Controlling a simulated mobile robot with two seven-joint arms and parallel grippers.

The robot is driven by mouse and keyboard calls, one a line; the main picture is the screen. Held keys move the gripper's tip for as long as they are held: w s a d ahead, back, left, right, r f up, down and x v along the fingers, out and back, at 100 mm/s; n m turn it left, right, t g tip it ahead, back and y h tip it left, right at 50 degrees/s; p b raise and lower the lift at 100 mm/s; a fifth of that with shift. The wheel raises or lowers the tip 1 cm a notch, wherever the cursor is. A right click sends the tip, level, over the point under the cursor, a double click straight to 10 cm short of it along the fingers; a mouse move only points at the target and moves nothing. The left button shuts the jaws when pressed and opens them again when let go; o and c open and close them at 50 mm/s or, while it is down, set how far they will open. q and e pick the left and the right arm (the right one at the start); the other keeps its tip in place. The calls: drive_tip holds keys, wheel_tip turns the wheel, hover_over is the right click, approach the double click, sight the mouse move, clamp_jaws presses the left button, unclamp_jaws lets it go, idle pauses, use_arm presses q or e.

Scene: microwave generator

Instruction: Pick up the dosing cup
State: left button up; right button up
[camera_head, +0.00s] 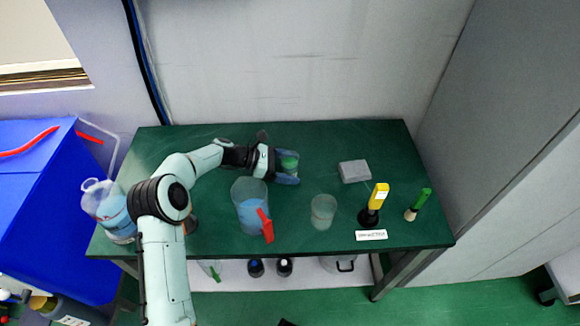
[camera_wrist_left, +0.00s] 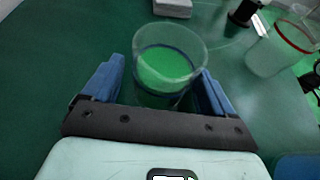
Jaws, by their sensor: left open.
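A small clear cup with green liquid, which I take to be the dosing cup (camera_head: 289,163), stands upright near the back middle of the green table. It also shows large in the left wrist view (camera_wrist_left: 166,68). My left gripper (camera_head: 287,168) reaches it from the left, low over the table. Its two blue fingers (camera_wrist_left: 160,82) are open, one on each side of the cup. A thin gap shows at the left finger; whether the right finger touches the cup cannot be told. My right gripper is not in view.
A jug with blue liquid and a red handle (camera_head: 248,206) stands in front of my left forearm. A clear beaker (camera_head: 323,212), a grey block (camera_head: 354,171), a yellow-topped tool (camera_head: 376,203) and a green-handled brush (camera_head: 418,204) stand to the right.

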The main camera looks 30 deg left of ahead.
use_arm(q)
drive_tip(key=c, duration=1.1)
drive_tip(key=shift+r, duration=0.15)
